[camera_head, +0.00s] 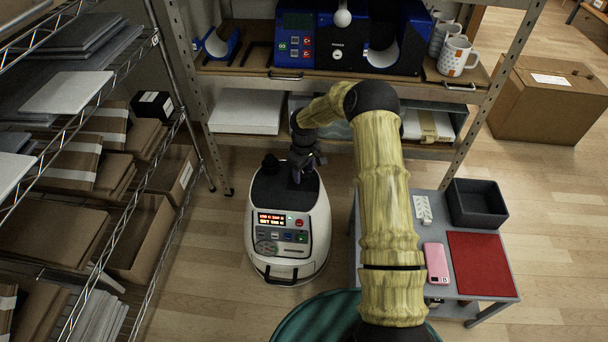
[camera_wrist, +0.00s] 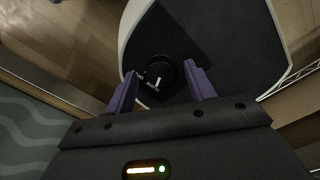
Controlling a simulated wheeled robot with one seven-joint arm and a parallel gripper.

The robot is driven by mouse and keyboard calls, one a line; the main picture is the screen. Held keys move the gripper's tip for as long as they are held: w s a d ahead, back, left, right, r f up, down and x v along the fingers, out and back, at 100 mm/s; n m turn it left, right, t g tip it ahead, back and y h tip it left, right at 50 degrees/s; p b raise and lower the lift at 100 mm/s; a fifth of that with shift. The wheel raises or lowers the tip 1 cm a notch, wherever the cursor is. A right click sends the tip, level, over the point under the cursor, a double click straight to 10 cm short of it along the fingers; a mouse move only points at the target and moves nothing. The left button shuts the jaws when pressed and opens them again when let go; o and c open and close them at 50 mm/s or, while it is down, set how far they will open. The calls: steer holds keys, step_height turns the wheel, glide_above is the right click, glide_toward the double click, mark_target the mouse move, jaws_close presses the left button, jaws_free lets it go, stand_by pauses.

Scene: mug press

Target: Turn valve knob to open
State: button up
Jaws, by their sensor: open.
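The white machine (camera_head: 317,225) stands on the floor, with a dark top panel and a front control panel (camera_head: 280,226). A round black knob (camera_head: 269,163) rises from the back left of its top. In the wrist view the knob (camera_wrist: 158,73) has a white pointer line and small white lettering around it, too blurred to read for certain. My gripper (camera_head: 302,172) is over the machine's top, to the right of the knob in the head view. In the wrist view its purple fingers (camera_wrist: 161,70) are open, with the knob showing between them; contact is not visible.
A wire rack (camera_head: 84,150) with boxes stands close on the left. A shelf (camera_head: 250,76) with a blue mug press (camera_head: 335,50) and mugs is behind. A grey table (camera_head: 437,270) with a tray, phone and red mat is on the right. Wood floor is clear around the machine's front.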

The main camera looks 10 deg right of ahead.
steer(key=shift+f, duration=0.45)
steer(key=shift+d+r, duration=0.1)
steer(key=shift+c, duration=0.8)
steer(key=shift+a, duration=0.2)
steer(key=c, duration=0.8)
